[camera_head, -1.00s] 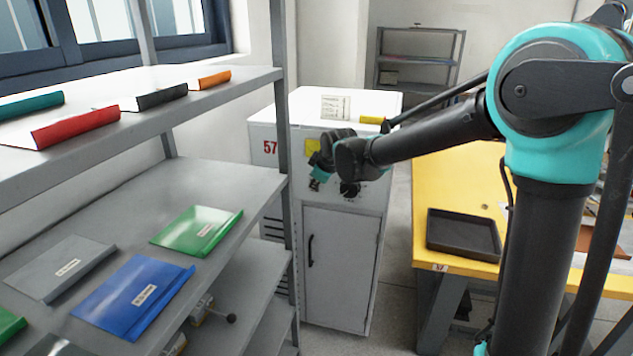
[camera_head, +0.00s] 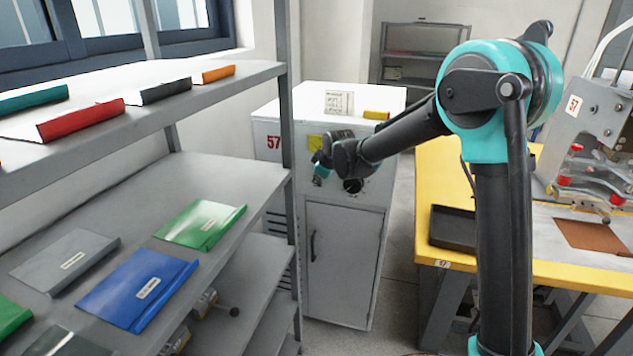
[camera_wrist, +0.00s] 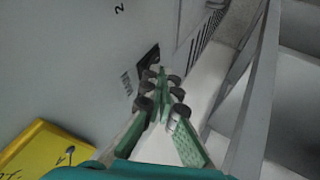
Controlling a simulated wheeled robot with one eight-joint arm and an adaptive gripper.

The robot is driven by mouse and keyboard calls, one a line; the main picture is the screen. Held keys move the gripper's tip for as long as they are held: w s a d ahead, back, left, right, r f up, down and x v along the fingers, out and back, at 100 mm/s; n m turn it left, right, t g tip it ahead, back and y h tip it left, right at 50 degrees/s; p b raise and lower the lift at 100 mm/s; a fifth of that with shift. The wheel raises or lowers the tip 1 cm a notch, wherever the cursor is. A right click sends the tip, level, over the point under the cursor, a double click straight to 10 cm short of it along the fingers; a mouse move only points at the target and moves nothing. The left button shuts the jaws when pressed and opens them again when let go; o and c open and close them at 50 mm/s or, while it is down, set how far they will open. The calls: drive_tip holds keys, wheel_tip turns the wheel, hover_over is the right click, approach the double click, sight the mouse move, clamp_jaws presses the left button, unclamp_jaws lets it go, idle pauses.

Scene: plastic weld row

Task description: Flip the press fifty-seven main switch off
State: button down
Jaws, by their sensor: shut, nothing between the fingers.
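The white press cabinet (camera_head: 345,275) with a red "57" (camera_head: 273,142) stands behind the shelf. Its upper front panel has a yellow label (camera_head: 315,142) and a black rotary knob (camera_head: 353,186). My gripper (camera_head: 319,174) is shut and empty in front of this panel, left of the knob. In the wrist view the fingers (camera_wrist: 163,78) come together beside a small black plate (camera_wrist: 149,56) on the cabinet face, with small print next to it. The fingers partly cover this plate; its switch position and any contact cannot be told. The yellow label (camera_wrist: 45,150) also shows there.
A grey shelf (camera_head: 200,170) with folders stands close on the left. A yellow table (camera_head: 440,180) with a black tray (camera_head: 453,228) and a machine marked 57 (camera_head: 585,115) stands right. Floor shows between cabinet and table.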

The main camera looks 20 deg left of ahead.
drive_tip(key=shift+w, duration=0.1)
drive_tip(key=shift+w+r, duration=0.15)
drive_tip(key=shift+w, duration=0.15)
drive_tip(key=shift+r, duration=0.1)
drive_tip(key=shift+r, duration=0.7)
